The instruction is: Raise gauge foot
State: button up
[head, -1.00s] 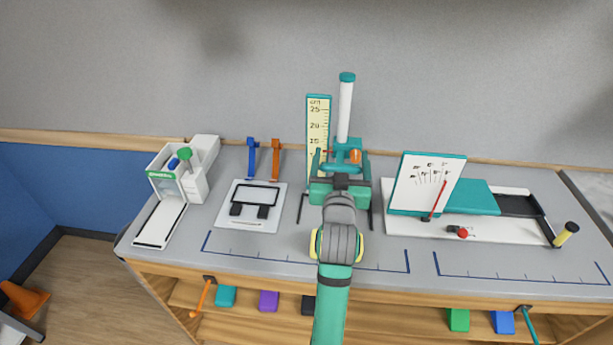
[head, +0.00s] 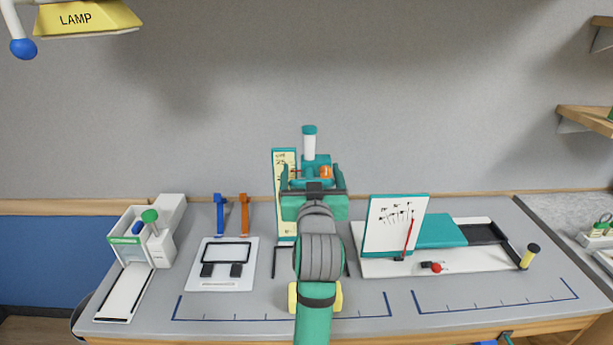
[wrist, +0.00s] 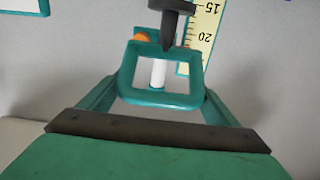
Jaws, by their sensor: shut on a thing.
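The gauge has a white post (head: 309,148) with a teal cap, beside a yellow scale plate (head: 285,220). Its teal sliding carriage (head: 318,161) sits high on the post, a short way below the cap, with an orange knob (head: 326,172). My gripper (head: 312,184) is shut on the carriage's teal loop. In the wrist view, the fingers reach both sides of the loop (wrist: 160,99), and the post shows through it. A dark tapered piece (wrist: 168,28) overlaps the loop's far edge there. The scale (wrist: 204,30) appears upside down. My arm hides the gauge's lower part in the head view.
A white board with a dial card (head: 395,225) stands right of the gauge. A white plate (head: 222,280), blue and orange clips, and a white-green device (head: 160,240) stand left. A yellow lamp (head: 88,18) hangs upper left.

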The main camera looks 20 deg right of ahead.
jog(key=o, duration=1.1)
jog(key=v, duration=1)
jog(key=shift+s+a, duration=0.15)
jog(key=shift+s, duration=0.2)
